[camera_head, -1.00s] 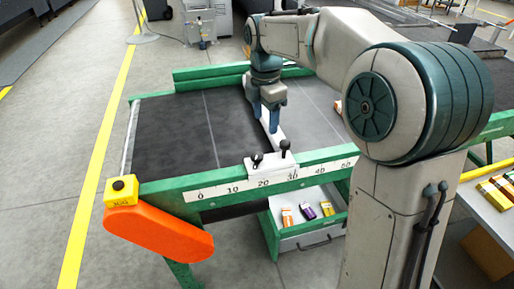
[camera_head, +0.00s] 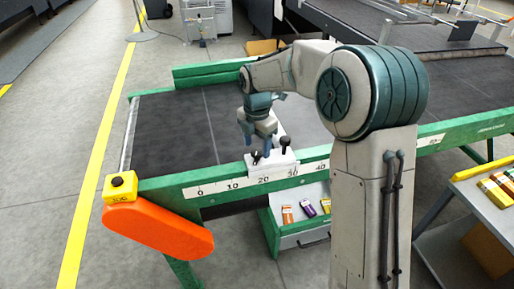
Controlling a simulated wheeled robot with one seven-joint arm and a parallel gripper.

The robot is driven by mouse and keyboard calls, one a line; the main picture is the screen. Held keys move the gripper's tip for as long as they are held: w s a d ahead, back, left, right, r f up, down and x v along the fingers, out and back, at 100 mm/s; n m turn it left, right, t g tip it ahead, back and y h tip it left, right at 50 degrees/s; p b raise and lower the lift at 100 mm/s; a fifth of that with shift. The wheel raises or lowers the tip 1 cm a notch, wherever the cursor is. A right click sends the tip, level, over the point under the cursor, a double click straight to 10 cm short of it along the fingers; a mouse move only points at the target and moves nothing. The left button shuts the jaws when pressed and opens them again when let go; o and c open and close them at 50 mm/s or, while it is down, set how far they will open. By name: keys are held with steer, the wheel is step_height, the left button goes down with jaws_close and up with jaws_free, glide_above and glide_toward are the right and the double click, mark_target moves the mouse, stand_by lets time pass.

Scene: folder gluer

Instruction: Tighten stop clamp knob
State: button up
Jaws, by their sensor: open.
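The white stop clamp (camera_head: 270,172) sits on the green rail with the number scale, near the 20 to 30 marks. A small black knob (camera_head: 257,157) is on its left part, and a taller black knob (camera_head: 285,143) stands upright on its right part. A pale stop bar runs back from the clamp over the belt, partly hidden by my gripper. My gripper (camera_head: 257,149) is open, with its fingers pointing down close to the small left knob. I cannot tell whether they touch it. Nothing shows between the fingers.
The dark belt (camera_head: 160,135) lies behind the rail. A yellow button box (camera_head: 121,187) and an orange guard (camera_head: 160,230) are at the rail's left end. A drawer (camera_head: 305,236) with small colored boxes is below. A side table (camera_head: 455,225) stands right.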

steer(key=shift+f, duration=0.8)
steer(key=c, duration=1)
